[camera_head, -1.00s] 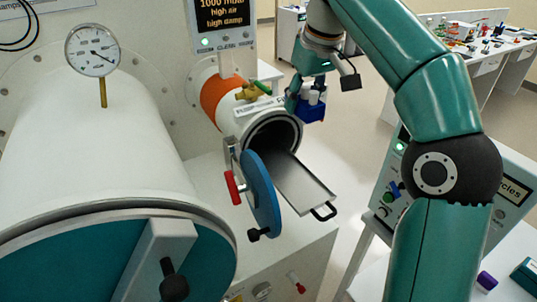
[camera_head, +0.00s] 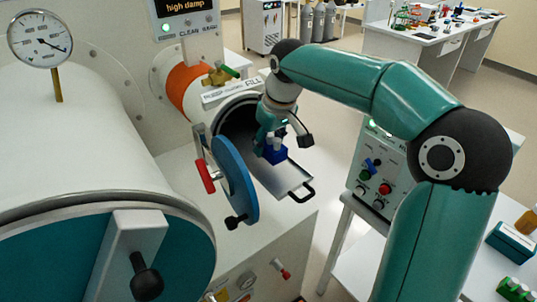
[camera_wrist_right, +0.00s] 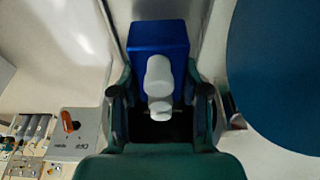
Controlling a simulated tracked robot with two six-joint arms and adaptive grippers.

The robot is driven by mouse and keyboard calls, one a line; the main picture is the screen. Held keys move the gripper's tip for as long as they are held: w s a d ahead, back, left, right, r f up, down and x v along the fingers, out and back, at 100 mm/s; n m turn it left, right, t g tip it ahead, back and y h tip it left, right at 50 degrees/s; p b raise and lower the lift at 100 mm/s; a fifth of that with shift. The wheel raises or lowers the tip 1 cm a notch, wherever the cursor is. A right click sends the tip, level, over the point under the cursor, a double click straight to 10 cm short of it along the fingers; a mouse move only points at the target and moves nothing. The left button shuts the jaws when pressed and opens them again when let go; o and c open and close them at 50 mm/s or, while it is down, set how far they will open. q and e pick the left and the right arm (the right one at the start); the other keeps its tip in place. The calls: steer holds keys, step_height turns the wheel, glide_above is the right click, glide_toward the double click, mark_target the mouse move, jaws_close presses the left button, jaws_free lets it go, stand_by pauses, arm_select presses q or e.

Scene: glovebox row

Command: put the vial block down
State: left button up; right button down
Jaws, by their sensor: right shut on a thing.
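The vial block (camera_head: 274,154) is blue with white-capped vials on top. My right gripper (camera_head: 270,143) is shut on it, over the pulled-out metal tray (camera_head: 268,178) at the mouth of the small antechamber. In the right wrist view the block (camera_wrist_right: 172,36) sits between the two fingers of the gripper (camera_wrist_right: 160,100), with white caps in front. I cannot tell whether the block touches the tray. My left gripper is not in view.
The open blue round door (camera_head: 236,180) with a red handle (camera_head: 205,176) stands just left of the tray. A large chamber with a teal door (camera_head: 60,260) fills the left. A control box (camera_head: 376,172) stands to the right.

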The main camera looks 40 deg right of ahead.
mark_target(273, 137)
steer(key=shift+f, duration=1.75)
steer(key=c, duration=0.6)
jaws_free()
steer(key=shift+f, duration=0.1)
steer(key=v, duration=1.1)
steer(key=shift+w, duration=0.1)
steer(key=shift+s+r, duration=0.25)
steer(key=shift+r, duration=0.35)
